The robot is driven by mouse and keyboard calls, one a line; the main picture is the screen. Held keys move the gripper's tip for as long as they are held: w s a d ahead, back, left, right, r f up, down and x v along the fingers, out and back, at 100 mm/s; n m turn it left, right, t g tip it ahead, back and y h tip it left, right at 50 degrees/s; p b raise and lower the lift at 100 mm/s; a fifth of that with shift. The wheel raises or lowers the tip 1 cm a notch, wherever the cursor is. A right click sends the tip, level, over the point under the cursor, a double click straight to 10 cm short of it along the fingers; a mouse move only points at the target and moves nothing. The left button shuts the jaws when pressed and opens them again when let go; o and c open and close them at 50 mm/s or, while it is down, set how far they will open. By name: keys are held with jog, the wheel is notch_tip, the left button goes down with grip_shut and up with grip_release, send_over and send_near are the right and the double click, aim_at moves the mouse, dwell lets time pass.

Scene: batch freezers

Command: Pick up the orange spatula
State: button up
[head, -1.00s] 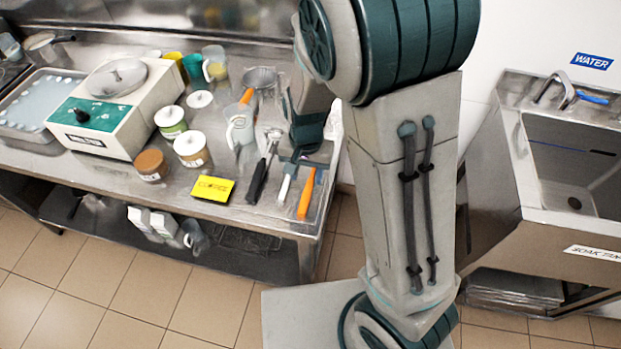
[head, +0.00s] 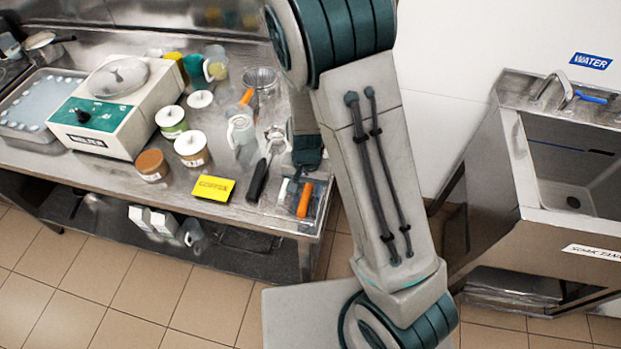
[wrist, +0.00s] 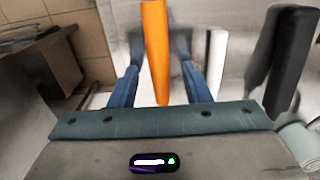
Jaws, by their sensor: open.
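The orange spatula handle (head: 305,200) lies near the front right end of the steel counter in the head view. In the wrist view the orange handle (wrist: 156,50) runs between the two fingers of my gripper (wrist: 159,72). The fingers stand apart on either side of it, with gaps visible. In the head view my gripper (head: 303,182) is low over the counter beside the handle, partly hidden by my arm. The spatula's far end is hidden.
A white handle (wrist: 214,58) and a black handle (wrist: 288,60) lie to the right in the wrist view. The sink (head: 570,165) is at right.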

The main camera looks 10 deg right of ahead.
grip_shut()
jog(key=shift+r, duration=0.1)
